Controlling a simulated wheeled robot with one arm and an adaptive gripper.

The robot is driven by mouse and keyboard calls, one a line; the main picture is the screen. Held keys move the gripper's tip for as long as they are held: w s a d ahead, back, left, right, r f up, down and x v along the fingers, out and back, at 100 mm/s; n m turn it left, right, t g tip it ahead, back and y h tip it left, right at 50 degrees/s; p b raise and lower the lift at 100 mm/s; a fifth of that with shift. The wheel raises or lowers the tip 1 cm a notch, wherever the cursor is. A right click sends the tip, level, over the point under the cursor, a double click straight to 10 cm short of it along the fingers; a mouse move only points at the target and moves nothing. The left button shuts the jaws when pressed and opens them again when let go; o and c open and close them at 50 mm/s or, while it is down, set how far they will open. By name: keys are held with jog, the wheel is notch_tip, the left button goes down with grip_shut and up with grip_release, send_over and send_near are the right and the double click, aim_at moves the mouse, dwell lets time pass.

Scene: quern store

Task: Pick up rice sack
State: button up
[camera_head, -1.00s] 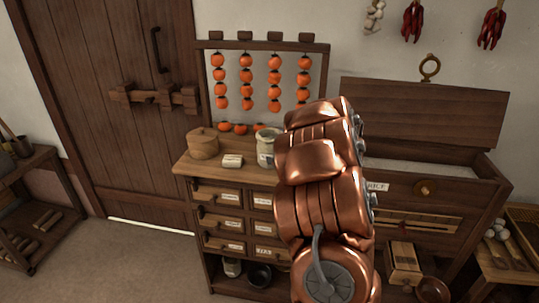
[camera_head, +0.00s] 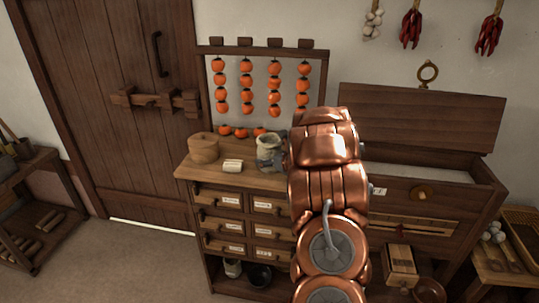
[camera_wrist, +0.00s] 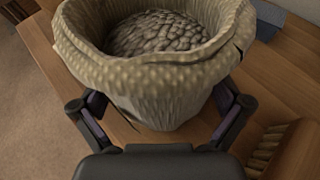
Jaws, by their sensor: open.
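The rice sack (camera_head: 268,155) stands upright on the wooden counter, just left of my copper arm in the head view. In the wrist view the sack (camera_wrist: 155,75) is open-topped, with a rolled, woven tan rim and grains inside. My gripper (camera_wrist: 162,112) is open, with one dark finger at each side of the sack's near lower body. I cannot tell whether the fingers touch it. My arm hides the gripper in the head view.
The counter (camera_wrist: 275,75) also holds a brush (camera_wrist: 280,148) close to the right finger, in the wrist view. A round lidded box (camera_head: 204,148) and a small pale block (camera_head: 232,166) stand left of the sack. Persimmons (camera_head: 246,83) hang behind it. A large open chest (camera_head: 440,205) stands right.

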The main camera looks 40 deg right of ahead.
jog(key=shift+w+f, duration=0.1)
jog(key=shift+w, duration=0.15)
jog(key=shift+c, duration=0.4)
jog(key=c, duration=0.9)
jog(key=shift+o, duration=0.2)
